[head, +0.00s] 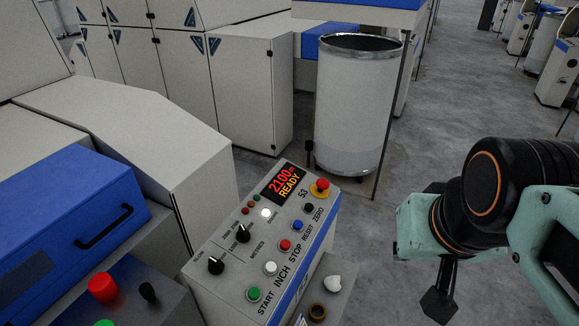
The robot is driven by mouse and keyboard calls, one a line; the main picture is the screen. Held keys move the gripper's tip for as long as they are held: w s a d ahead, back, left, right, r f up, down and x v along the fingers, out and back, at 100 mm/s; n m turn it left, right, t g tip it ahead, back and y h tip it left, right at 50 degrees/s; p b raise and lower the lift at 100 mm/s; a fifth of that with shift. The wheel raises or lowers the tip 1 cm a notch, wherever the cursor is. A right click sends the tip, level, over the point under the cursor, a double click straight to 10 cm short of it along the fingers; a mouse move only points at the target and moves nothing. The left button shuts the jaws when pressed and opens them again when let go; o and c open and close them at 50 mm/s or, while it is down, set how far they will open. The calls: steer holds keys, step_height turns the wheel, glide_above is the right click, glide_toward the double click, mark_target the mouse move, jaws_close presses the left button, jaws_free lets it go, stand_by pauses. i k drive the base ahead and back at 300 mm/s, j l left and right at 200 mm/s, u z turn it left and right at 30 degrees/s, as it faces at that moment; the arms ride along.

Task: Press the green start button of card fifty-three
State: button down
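The control panel (232,262) of card 53 stands at the lower middle of the head view, with "53" printed near its display (284,184), which reads 2100 READY. The green start button (254,294) is at the panel's near end, above the word START. A white INCH button (270,268), a red STOP button (285,244), a blue RESET button (297,225) and a black ZERO button (308,208) follow up the row. My gripper (439,303) hangs to the right of the panel, apart from it, over the floor. Its fingers are partly hidden, so its opening is unclear.
A red emergency stop (321,187) on yellow sits at the panel's far corner. Another box at lower left has a red mushroom button (102,287). A tall can (356,105) stands behind the panel. A small shelf (337,295) holds a white lump and a ring.

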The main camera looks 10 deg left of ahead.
mark_target(255, 292)
steer(key=j+u, duration=0.25)
steer(key=u, duration=0.2)
steer(key=j+u, duration=0.2)
steer(key=u, duration=0.25)
steer(key=k+l+u, duration=0.1)
steer(key=l+u, duration=0.25)
steer(key=z, duration=1.25)
steer(key=k+j+u, duration=0.15)
steer(key=k+u, duration=0.15)
steer(key=u, duration=0.15)
